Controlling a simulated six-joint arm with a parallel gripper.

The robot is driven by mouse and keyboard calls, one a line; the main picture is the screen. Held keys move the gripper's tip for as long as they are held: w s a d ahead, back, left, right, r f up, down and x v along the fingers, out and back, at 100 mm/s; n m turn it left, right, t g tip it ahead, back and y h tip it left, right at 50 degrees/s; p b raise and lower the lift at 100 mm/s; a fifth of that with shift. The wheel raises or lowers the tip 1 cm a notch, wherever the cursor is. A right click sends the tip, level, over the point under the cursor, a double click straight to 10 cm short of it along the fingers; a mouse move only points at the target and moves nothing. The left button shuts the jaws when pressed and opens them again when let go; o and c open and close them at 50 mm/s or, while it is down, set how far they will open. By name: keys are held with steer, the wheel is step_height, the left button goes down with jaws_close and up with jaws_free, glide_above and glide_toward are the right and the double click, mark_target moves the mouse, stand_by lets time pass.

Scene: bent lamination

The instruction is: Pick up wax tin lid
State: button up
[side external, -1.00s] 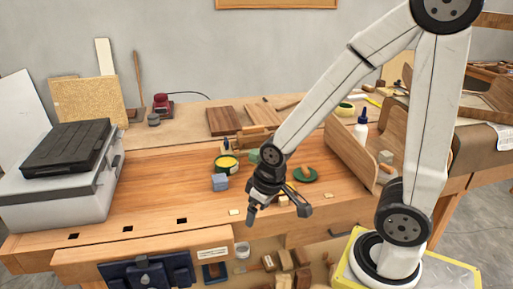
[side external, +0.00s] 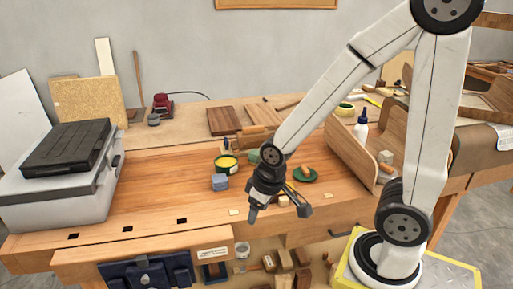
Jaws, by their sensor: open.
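The wax tin lid (side external: 316,175) looks like a dark green disc lying on the wooden bench, with a small tan piece (side external: 306,170) on it. An open green tin with yellow wax (side external: 227,163) stands to the left, beyond my gripper. My gripper (side external: 279,214) is open and empty, its fingers spread and pointing down over the front part of the bench. It is to the left of the lid and nearer the camera, apart from it. Part of the bench behind my gripper is hidden by the arm.
A blue-grey block (side external: 220,182) sits left of my gripper. Small wood pieces lie near the bench's front edge. A curved wooden lamination (side external: 350,150) and a white glue bottle (side external: 361,127) stand to the right. The left bench top (side external: 150,190) is clear.

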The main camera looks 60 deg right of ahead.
steer(key=m+g, duration=0.3)
steer(key=m, duration=0.7)
glide_above(307, 170)
step_height(307, 170, down, 4)
steer(key=shift+w+a+r, duration=0.1)
steer(key=shift+w+r, duration=0.05)
steer(key=shift+r, duration=0.05)
steer(key=shift+f, duration=1.3)
steer(key=shift+f, duration=0.1)
steer(key=shift+f, duration=2.5)
